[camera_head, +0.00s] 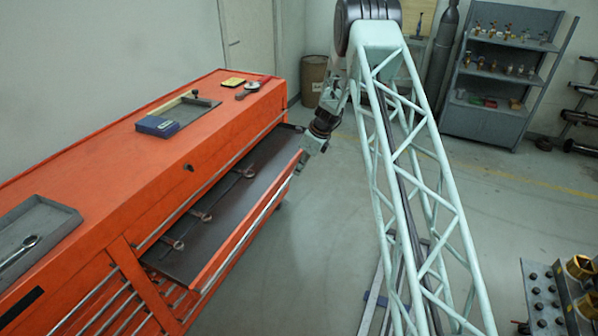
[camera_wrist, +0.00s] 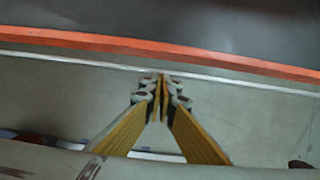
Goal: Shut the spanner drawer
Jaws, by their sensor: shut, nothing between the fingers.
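The spanner drawer (camera_head: 222,218) is pulled well out of the orange tool cabinet (camera_head: 110,130). Several spanners lie in a row on its dark floor. Its orange front edge (camera_wrist: 100,42) and pale handle rail (camera_wrist: 60,63) cross the upper part of the wrist view. My gripper (camera_head: 299,170) is at the far end of the drawer front, on its outer side. In the wrist view my gripper (camera_wrist: 161,78) is shut and empty, its fingertips at the handle rail. I cannot tell whether they touch it.
On the cabinet top are a grey tray with a spanner (camera_head: 35,238), a blue box (camera_head: 157,126) and a yellow item (camera_head: 233,82). Grey shelves (camera_head: 500,75) and a brown drum (camera_head: 313,78) stand at the back.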

